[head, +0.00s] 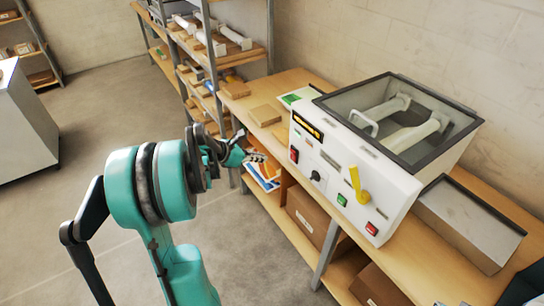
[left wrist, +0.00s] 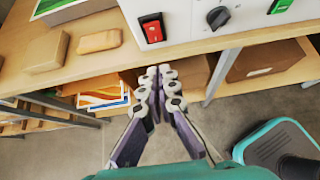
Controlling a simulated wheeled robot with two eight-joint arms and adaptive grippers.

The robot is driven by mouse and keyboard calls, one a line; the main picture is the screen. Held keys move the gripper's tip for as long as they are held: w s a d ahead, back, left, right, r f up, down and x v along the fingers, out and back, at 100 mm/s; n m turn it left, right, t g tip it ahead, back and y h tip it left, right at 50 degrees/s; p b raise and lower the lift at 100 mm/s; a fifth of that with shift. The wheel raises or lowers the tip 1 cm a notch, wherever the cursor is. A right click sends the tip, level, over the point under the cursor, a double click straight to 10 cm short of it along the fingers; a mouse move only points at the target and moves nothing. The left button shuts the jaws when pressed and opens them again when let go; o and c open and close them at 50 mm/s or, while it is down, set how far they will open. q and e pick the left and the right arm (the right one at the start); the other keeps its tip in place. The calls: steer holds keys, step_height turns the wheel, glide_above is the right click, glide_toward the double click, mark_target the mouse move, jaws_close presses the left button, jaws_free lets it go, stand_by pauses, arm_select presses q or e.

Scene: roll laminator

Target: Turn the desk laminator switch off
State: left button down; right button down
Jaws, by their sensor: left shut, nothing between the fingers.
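The desk laminator (head: 398,187) is a white box with a dark-framed clear top, standing on a wooden bench. Its front panel has a red switch (head: 294,155) at the left end, a black knob (head: 316,176), a green button (head: 341,199), a yellow lever (head: 358,185) and another red switch (head: 371,228) at the right. In the left wrist view the left-end red switch (left wrist: 152,28) is just beyond my left gripper (left wrist: 160,72). In the head view my left gripper (head: 257,158) is left of the panel, shut, empty and apart from the switch. My right gripper is not visible.
Wooden blocks (left wrist: 99,41) lie on the bench left of the laminator. Cardboard boxes (head: 312,215) and colourful packs (head: 262,174) fill the shelf below. A grey tray (head: 470,222) is at the right. The floor in front is clear.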

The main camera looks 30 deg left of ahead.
mark_target(293, 153)
arm_select(q)
steer(key=shift+w+d+r+b+x, duration=0.1)
steer(key=shift+w+r+b+x, duration=0.3)
steer(key=shift+x, duration=1.55)
steer(key=shift+w+d+r+b+x, duration=0.1)
steer(key=shift+r+b+x, duration=0.4)
steer(key=shift+x, duration=1.5)
steer(key=shift+w+d+r+b+x, duration=0.2)
steer(key=shift+b+x, duration=0.45)
steer(key=shift+x, duration=1.3)
steer(key=shift+w+a, duration=0.1)
steer(key=shift+w+d+r+g+p, duration=0.25)
steer(key=shift+w+r+g+p, duration=0.3)
steer(key=shift+p, duration=0.5)
steer(key=shift+s+f+b, duration=0.15)
steer(key=shift+f+b, duration=0.2)
steer(key=shift+a, duration=0.1)
steer(key=shift+r, duration=0.1)
